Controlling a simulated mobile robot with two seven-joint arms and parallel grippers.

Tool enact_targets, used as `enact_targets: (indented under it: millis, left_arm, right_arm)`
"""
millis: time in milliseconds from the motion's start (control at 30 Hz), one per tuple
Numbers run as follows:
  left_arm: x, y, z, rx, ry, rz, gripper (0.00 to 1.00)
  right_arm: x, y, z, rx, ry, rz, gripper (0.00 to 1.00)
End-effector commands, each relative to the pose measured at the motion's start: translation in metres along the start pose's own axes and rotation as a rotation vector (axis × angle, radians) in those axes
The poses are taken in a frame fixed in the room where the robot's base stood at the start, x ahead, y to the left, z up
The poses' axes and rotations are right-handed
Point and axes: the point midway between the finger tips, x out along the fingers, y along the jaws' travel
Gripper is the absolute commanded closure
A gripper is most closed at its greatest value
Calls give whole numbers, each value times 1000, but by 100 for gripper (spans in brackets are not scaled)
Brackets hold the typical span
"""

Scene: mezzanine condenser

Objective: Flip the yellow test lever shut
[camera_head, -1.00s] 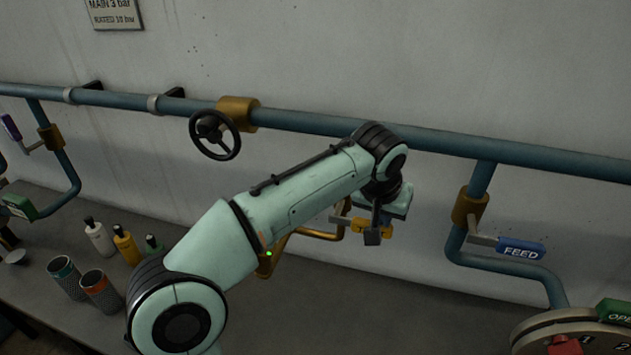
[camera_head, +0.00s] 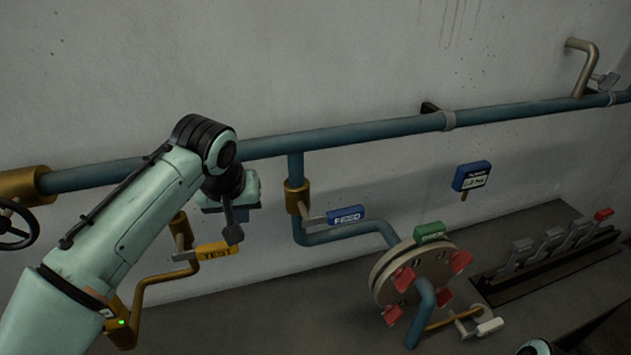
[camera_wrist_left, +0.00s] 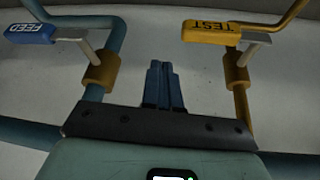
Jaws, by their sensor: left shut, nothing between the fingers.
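The yellow test lever (camera_head: 213,251) sticks out to the right from its brass valve body (camera_head: 181,238), roughly crosswise to the brass pipe, in the head view. In the left wrist view the test lever (camera_wrist_left: 217,33) is at the upper right, its label upside down. My left gripper (camera_head: 234,234) is shut and empty, by the lever's right end in the head view. In the left wrist view its shut fingers (camera_wrist_left: 163,88) appear apart from the lever, between it and the blue FEED lever (camera_wrist_left: 30,33). My right gripper is not in view.
The blue FEED lever (camera_head: 346,215) is right of my gripper. A round plate with red tabs (camera_head: 385,275) and a green handle (camera_head: 429,232) stands further right, beside a bank of grey levers (camera_head: 550,245). A handwheel (camera_head: 12,225) is at the left edge. A blue pipe (camera_head: 370,130) runs along the wall.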

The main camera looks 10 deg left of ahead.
Motion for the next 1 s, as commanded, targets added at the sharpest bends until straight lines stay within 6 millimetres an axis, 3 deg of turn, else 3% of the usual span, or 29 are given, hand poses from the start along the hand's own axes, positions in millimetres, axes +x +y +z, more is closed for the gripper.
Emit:
enact_targets:
  millis: [300, 533, 733, 1000]
  left_arm:
    - [-38, 74, 3, 7, 4, 6, 100]
    - [-62, 118, 5, 4, 6, 5, 100]
    - [-71, 134, 4, 1, 7, 4, 100]
    - [-74, 138, 4, 0, 7, 0, 100]
  right_arm:
    - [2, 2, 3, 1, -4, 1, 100]
    - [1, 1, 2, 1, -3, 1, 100]
    - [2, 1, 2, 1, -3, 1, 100]
    - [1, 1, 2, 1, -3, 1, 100]
